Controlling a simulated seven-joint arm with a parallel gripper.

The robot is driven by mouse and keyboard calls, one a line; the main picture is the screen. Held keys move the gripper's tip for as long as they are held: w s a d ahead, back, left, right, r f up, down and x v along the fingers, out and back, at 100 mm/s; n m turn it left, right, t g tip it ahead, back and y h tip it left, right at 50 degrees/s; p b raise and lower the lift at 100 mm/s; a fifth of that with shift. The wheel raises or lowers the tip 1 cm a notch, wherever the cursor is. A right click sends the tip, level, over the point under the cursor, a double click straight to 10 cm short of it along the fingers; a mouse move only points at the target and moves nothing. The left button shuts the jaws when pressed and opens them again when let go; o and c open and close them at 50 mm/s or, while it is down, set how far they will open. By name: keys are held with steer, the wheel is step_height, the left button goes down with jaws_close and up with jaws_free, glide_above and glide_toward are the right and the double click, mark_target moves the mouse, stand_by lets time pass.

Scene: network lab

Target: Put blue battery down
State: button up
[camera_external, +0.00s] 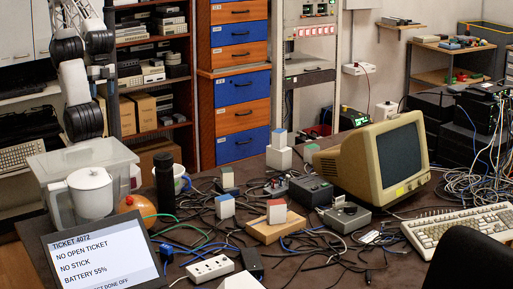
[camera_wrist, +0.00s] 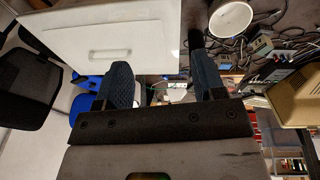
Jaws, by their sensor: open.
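Two small white blocks with blue faces could be the blue battery; I cannot tell which. One blue-topped block (camera_external: 279,138) stands on a white base at the back of the table. The other blue-topped block (camera_external: 224,206) stands on the dark tabletop among cables, left of the wooden block. My gripper (camera_wrist: 161,68) is open in the wrist view, with two blue-padded fingers wide apart and nothing between them. In the external view my arm is raised at the upper left, well away from both blocks; its fingertips are not clear there.
A red-faced block (camera_external: 277,211) sits on a wooden block (camera_external: 272,230). A green-topped block (camera_external: 226,178), a beige monitor (camera_external: 376,160), a white jug (camera_external: 91,194), a clear tub (camera_external: 60,165), a ticket screen (camera_external: 101,259) and a power strip (camera_external: 210,269) crowd the table. Cables lie everywhere.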

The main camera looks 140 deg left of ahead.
steer(key=shift+s+a+f+m+y, duration=0.1)
steer(key=shift+s+a+m+y, duration=0.15)
steer(key=shift+s, duration=0.55)
steer(key=shift+s+a+f+m+y, duration=0.1)
steer(key=shift+s+m+y, duration=0.2)
steer(key=shift+s, duration=0.5)
